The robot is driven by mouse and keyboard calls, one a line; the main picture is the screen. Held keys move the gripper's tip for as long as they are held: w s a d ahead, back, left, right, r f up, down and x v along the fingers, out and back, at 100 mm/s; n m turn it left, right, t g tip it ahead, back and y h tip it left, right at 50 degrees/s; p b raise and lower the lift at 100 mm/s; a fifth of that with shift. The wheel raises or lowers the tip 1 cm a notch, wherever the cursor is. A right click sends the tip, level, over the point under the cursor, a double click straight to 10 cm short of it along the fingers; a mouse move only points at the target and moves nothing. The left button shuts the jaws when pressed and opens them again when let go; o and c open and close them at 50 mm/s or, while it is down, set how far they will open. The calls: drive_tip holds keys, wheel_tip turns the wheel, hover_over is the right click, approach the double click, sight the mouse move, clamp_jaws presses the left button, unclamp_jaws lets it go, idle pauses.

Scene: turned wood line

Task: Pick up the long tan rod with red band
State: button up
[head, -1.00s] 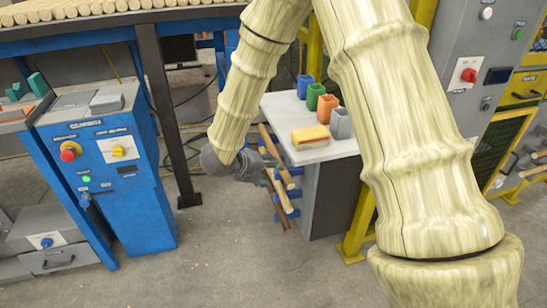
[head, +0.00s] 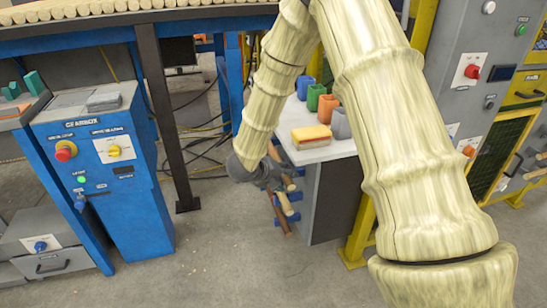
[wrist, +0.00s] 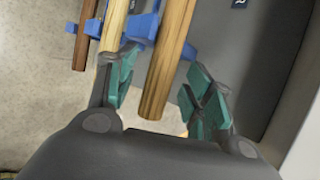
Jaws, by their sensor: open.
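Several wooden rods lie across blue pegs on the side of a grey cabinet. In the wrist view, a medium-brown rod (wrist: 166,65) runs between my open gripper's (wrist: 160,87) teal-padded fingers, its near end level with the pads; I cannot tell whether they touch it. A pale tan rod (wrist: 114,28) lies just left, beside the left finger, and a dark brown rod (wrist: 84,38) is further left. No red band shows on any rod, so I cannot tell which is the banded one. In the head view, my gripper (head: 270,173) partly hides the rods.
The grey cabinet (head: 327,205) has a white top (head: 318,155) bearing a yellow-and-red block (head: 311,135) and blue, green, orange and grey cups. A blue control box (head: 120,190) stands left. A yellow post (head: 362,225) is right of the cabinet. The floor in front is clear.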

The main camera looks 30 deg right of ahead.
clamp_jaws()
idle(0.3)
